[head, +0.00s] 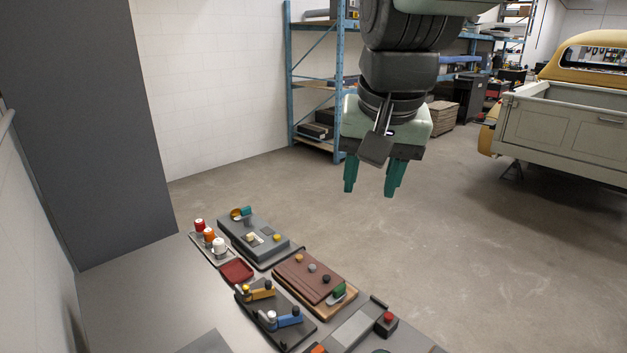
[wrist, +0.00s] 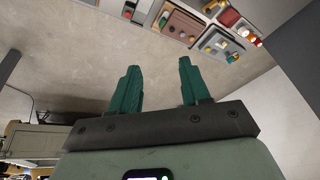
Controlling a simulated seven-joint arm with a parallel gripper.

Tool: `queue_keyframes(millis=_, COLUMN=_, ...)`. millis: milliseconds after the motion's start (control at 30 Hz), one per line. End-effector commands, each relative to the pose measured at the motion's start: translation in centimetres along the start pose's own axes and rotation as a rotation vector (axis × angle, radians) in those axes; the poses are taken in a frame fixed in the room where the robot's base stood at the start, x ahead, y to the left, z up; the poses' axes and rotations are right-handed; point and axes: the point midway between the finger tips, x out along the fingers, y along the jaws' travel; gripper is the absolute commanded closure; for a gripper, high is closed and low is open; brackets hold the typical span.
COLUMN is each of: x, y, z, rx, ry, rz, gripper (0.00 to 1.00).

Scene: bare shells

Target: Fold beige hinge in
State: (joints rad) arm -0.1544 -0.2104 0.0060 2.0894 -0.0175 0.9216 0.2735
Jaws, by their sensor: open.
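My gripper (head: 376,178) hangs open and empty in the air, well above and beyond the bench. Its two green fingers (wrist: 157,85) are apart in the wrist view with nothing between them. No hinge shows clearly as beige. A dark board (head: 276,318) on the bench carries a yellow hinge-like piece (head: 259,293) with a dark knob and a blue one (head: 286,319) with a pale knob. A grey box (head: 240,228) behind has a small pale part (head: 251,237) on top, too small to identify. My gripper touches none of these.
A maroon board (head: 302,279) with several knobs lies right of the dark board. A red tray (head: 236,271) and red, orange and white cups (head: 209,236) stand to the left. A red button box (head: 387,323) is at front right. Shelving and a pickup (head: 560,110) are far behind.

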Motion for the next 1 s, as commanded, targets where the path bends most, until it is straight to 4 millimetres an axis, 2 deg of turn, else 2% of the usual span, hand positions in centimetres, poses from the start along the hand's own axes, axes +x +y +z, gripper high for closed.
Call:
queue_keyframes(millis=33, x=1.6, y=-1.4, z=-1.8, rx=0.015, ry=-0.03, rz=0.002, gripper=0.53)
queue_keyframes(millis=200, x=7.2, y=-5.6, z=-6.5, rx=0.085, ry=-0.102, rz=0.011, gripper=0.53)
queue_keyframes(millis=267, x=9.6, y=-7.3, z=-7.8, rx=0.11, ry=-0.127, rz=0.017, gripper=0.53)
queue_keyframes(millis=400, x=15.9, y=-11.1, z=-9.8, rx=0.167, ry=-0.185, rz=0.038, gripper=0.53)
queue_keyframes(millis=533, x=22.6, y=-14.6, z=-10.3, rx=0.22, ry=-0.236, rz=0.064, gripper=0.53)
queue_keyframes(millis=700, x=30.4, y=-18.1, z=-9.4, rx=0.282, ry=-0.287, rz=0.1, gripper=0.53)
queue_keyframes(millis=800, x=33.5, y=-19.3, z=-8.6, rx=0.307, ry=-0.305, rz=0.116, gripper=0.53)
queue_keyframes(millis=900, x=35.3, y=-20.0, z=-8.1, rx=0.322, ry=-0.314, rz=0.125, gripper=0.53)
queue_keyframes(millis=1000, x=36.2, y=-20.2, z=-7.8, rx=0.329, ry=-0.318, rz=0.129, gripper=0.53)
